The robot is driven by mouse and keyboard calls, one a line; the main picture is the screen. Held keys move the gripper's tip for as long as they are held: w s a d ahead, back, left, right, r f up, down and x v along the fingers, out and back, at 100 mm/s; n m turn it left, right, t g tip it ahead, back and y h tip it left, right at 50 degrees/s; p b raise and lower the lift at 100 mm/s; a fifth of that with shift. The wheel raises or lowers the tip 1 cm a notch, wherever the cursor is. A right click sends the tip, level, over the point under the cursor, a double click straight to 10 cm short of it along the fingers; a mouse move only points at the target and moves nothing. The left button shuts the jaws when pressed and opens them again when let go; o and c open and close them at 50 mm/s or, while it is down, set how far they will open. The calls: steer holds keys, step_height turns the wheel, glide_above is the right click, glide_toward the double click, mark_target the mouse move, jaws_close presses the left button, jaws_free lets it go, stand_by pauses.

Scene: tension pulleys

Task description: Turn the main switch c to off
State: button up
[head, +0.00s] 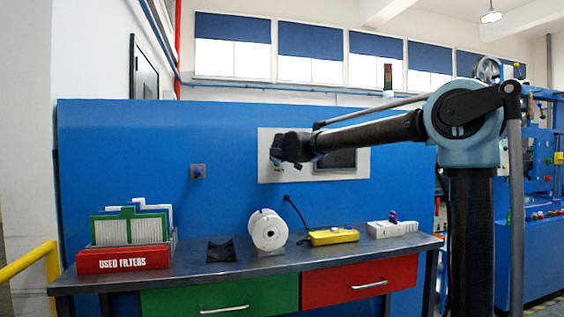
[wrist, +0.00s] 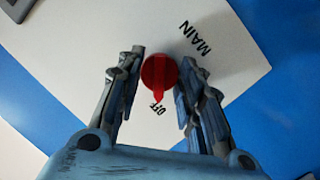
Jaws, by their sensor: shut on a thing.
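The main switch (wrist: 158,72) is a round red knob with a raised handle on a light grey panel (wrist: 95,40). The narrow end of its handle points down in the wrist view, at the black word OFF. The word MAIN is printed to its upper right. My gripper (wrist: 158,80) has one finger on each side of the knob and is shut on it. In the head view my gripper (head: 280,150) is at the left part of the grey panel (head: 350,173) on the blue wall, and it hides the switch.
Below the panel, a workbench (head: 215,277) holds a red used-filters bin (head: 123,260), a white roll (head: 268,230), a yellow box (head: 333,236) and a white tray (head: 391,229). A dark screen (head: 335,159) is behind my arm.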

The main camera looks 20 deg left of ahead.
steer(key=o, duration=1.1)
steer(key=shift+w+d, duration=0.1)
steer(key=shift+w, duration=0.05)
steer(key=shift+c, duration=0.2)
steer(key=v, duration=1.2)
